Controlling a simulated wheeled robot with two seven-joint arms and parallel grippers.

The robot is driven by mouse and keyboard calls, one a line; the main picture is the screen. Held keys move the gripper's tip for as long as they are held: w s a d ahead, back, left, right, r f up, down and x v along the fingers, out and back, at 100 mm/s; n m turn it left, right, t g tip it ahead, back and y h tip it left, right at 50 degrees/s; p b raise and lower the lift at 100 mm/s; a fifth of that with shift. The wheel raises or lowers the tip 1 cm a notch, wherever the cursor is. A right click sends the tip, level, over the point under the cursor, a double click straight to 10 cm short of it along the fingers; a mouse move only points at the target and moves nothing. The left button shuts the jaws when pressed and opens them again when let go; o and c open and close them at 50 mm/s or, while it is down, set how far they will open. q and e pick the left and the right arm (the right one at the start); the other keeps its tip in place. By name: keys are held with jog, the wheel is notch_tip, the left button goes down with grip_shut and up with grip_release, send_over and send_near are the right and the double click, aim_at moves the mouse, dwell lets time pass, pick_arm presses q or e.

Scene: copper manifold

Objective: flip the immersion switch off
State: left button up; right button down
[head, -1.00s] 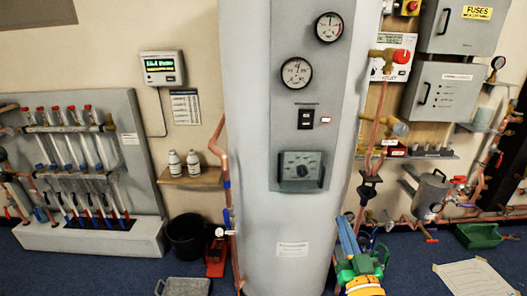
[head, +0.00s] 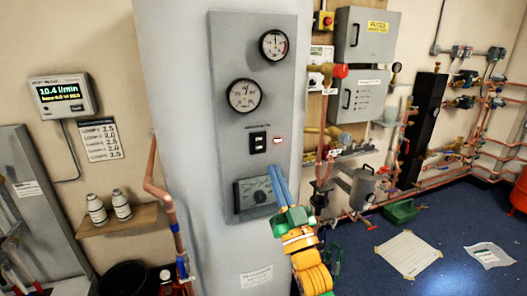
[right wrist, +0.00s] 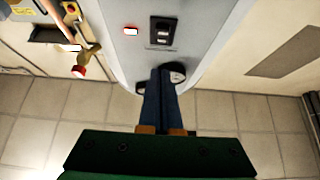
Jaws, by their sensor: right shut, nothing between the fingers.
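The immersion switch (head: 257,142) is a small black rocker on the grey panel of the tall cylinder, below the two round gauges. A small indicator (head: 278,140) beside it glows red. In the right wrist view the switch (right wrist: 161,32) and the lit indicator (right wrist: 131,30) show near the top. My right gripper (head: 273,171) has blue fingers pressed together and pointing up, below and slightly right of the switch, apart from it. The fingers also show in the right wrist view (right wrist: 159,72), empty, covering part of a gauge. My left gripper is out of view.
The gauges (head: 243,95) sit above the switch, and a dial unit (head: 254,196) sits below it, partly behind my right fingers. Copper pipework and valves (head: 322,132) stand right of the cylinder. A shelf with two bottles (head: 121,205) is at left.

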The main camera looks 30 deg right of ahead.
aim_at(259, 142)
jog(key=w, duration=0.2)
jog(key=w+d+r, duration=0.1)
jog(key=w, duration=0.2)
jog(key=w+p, duration=0.1)
jog(key=w, duration=0.1)
jog(key=shift+w+d+r, duration=0.25)
jog(key=shift+d+r, duration=0.05)
jog(key=shift+d, duration=0.1)
